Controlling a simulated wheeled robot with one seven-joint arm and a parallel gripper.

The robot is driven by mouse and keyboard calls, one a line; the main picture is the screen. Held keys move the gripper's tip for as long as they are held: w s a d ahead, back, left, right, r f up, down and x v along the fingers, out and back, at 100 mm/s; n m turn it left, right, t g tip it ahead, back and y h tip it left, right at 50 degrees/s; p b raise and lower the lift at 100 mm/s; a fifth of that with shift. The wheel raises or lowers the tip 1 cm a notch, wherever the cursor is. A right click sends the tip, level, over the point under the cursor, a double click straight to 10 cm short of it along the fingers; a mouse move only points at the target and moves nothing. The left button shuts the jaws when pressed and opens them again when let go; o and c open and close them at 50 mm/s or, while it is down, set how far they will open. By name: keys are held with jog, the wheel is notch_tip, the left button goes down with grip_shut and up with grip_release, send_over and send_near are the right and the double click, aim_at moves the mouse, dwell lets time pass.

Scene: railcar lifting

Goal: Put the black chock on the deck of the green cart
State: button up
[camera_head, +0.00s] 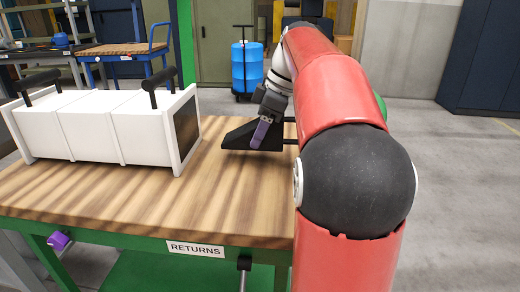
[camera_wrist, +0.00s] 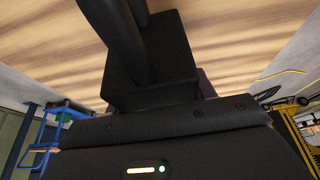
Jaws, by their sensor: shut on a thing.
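The black chock (camera_head: 236,136) is a dark wedge at the far edge of the wooden-topped, green-framed table marked RETURNS (camera_head: 215,210). My gripper (camera_head: 260,136) reaches down from above, its purple finger against the chock's side, and is shut on it. In the wrist view the dark chock (camera_wrist: 180,60) fills the middle above my gripper's body, with wood grain behind it. I cannot tell whether the chock touches the tabletop. No green cart shows clearly; a small green curved piece (camera_head: 381,106) is mostly hidden behind my arm.
A white case (camera_head: 105,128) with black handles stands on the table's left. The tabletop front is clear. Behind are a blue-handled cart (camera_head: 112,50) with a wooden deck, a blue drum (camera_head: 246,67) and a dark blue cabinet (camera_head: 485,60). Open floor lies right.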

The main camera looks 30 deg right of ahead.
jog(key=shift+f+b, duration=0.35)
jog(key=shift+f, duration=1.55)
jog(key=shift+f, duration=0.1)
jog(key=o, duration=1.5)
jog(key=p+v, duration=0.2)
jog(key=v, duration=1)
jog(key=shift+s+p, duration=0.1)
jog(key=shift+p, duration=0.2)
